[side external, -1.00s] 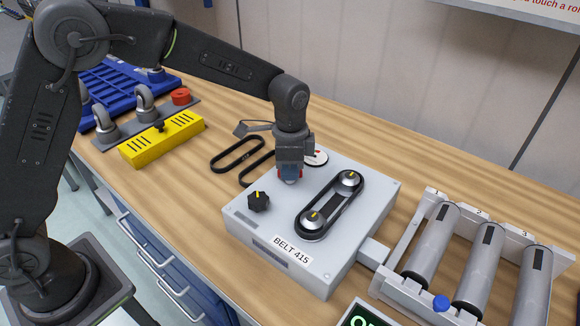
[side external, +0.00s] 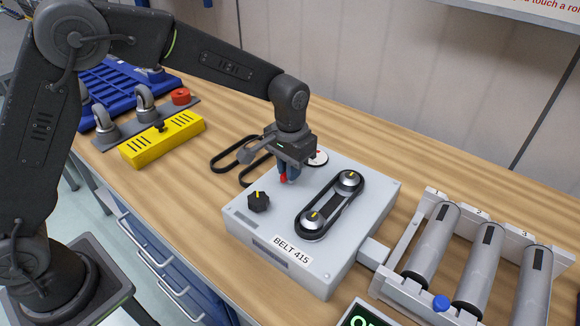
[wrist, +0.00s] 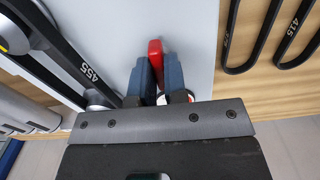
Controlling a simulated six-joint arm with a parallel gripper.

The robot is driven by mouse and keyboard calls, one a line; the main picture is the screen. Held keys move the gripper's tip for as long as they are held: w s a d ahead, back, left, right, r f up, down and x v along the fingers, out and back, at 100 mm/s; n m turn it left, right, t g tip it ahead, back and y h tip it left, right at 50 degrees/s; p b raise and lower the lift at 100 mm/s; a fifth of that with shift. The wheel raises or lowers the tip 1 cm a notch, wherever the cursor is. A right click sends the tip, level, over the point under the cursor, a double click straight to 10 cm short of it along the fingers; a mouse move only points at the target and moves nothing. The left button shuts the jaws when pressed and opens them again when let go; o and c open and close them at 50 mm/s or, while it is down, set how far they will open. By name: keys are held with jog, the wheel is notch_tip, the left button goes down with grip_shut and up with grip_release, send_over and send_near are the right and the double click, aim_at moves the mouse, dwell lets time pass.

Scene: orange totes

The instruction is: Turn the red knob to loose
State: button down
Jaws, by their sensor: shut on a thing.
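The red knob (side external: 283,178) is on top of the grey box (side external: 245,222) labelled "BELT 415", near its back left edge. My gripper (side external: 288,172) points down over the box and is shut on the red knob. In the wrist view the knob (wrist: 155,50) is a red bar between my two blue-grey fingers (wrist: 157,72), its end sticking out past them. A white dial (side external: 319,158) with a red mark sits just behind my gripper and is partly hidden. The knob's base and any markings around it are hidden.
A black knob (side external: 258,202) with a yellow mark stands close in front of my gripper. A belt (side external: 331,209) on two pulleys, labelled 455 in the wrist view, is to the right. Loose belts (side external: 232,153) lie behind the box. Rollers (side external: 434,243) stand at right.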

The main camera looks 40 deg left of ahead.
jog(key=shift+r+n, duration=0.1)
jog(key=shift+n, duration=0.4)
jog(key=c, duration=1.2)
grip_release()
jog(key=shift+o, duration=0.2)
notch_tip(320, 180, up, 14)
